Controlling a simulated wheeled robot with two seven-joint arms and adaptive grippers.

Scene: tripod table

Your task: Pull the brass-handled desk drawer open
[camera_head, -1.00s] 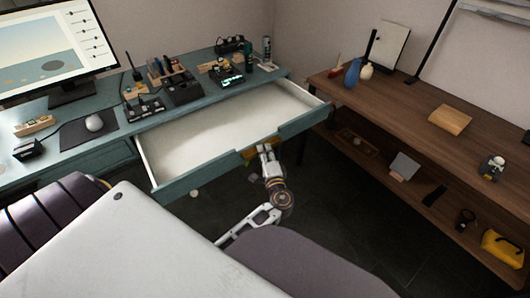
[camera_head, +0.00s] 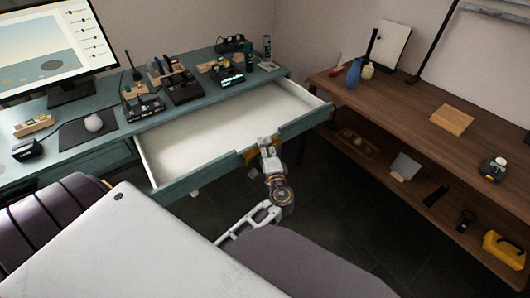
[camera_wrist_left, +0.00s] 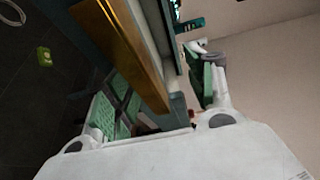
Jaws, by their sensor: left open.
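The desk drawer (camera_head: 190,180) stands pulled well out from the teal desk, its pale interior empty. Its brass handle (camera_head: 249,157) shows partly at the middle of the drawer front, and as a long golden bar in the left wrist view (camera_wrist_left: 128,50). My left gripper (camera_head: 267,146) is at the drawer front, beside the handle and reaching its top edge. In the wrist view its green-padded fingers (camera_wrist_left: 165,95) are spread apart, with the drawer front and handle end between them. Contact with the handle cannot be told. My right gripper is not in view.
The desk top holds a monitor (camera_head: 50,45), a mouse (camera_head: 94,122) and several small devices. A brown two-tier shelf (camera_head: 400,115) with assorted objects stands to the right. Dark floor (camera_head: 335,215) is open between the drawer and the shelf.

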